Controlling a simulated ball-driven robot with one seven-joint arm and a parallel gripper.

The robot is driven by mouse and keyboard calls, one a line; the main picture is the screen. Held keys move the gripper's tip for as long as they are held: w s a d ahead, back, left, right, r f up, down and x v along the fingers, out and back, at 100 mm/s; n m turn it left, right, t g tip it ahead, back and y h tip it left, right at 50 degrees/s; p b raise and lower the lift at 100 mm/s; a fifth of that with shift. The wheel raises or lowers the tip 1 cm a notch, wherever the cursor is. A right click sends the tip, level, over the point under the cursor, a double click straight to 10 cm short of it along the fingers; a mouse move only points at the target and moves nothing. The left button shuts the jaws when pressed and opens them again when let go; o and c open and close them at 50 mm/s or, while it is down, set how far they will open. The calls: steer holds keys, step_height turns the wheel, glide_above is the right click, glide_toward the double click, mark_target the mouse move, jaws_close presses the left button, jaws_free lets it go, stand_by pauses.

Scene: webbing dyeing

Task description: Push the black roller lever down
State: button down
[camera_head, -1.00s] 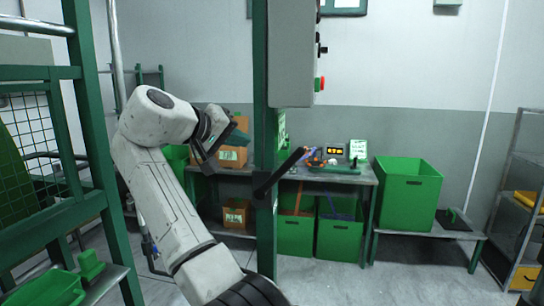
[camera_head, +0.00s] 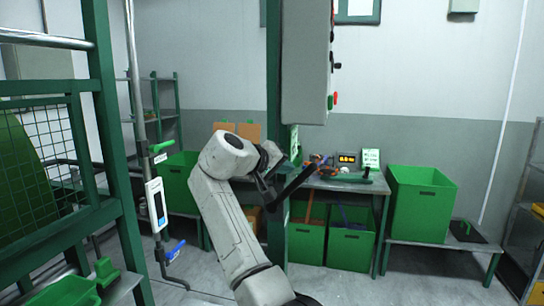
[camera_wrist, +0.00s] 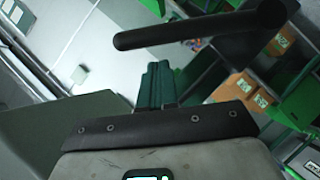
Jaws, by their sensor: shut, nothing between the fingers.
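The black roller lever (camera_head: 294,184) is a dark bar on the green post, slanting up to the right.
A grey control box (camera_head: 305,62) hangs on the post above the lever. A workbench (camera_head: 345,184) with green bins (camera_head: 351,245) stands behind. A large green bin (camera_head: 421,204) is at the right. A green mesh frame (camera_head: 45,165) stands at the left. The floor at the lower right is clear.

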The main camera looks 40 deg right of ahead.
mark_target(301, 177)
steer(key=shift+s+d+f, duration=0.5)
steer(key=shift+d+f, duration=0.1)
steer(key=shift+s+d+f+m+t+y, duration=0.3)
steer(key=shift+s+d+f+m+y, duration=0.2)
steer(key=shift+s+d+f+m, duration=0.15)
steer(key=s+d+f+m+t+y+b, duration=0.3)
steer(key=s+f+m+t+y+b, duration=0.1)
steer(key=f, duration=0.3)
steer(key=shift+s+d+f, duration=0.15)
steer(key=shift+s+f, duration=0.2)
steer(key=shift+f, duration=0.05)
steer(key=shift+f+m, duration=0.25)
steer(key=shift+m, duration=0.1)
steer(key=shift+r, duration=0.1)
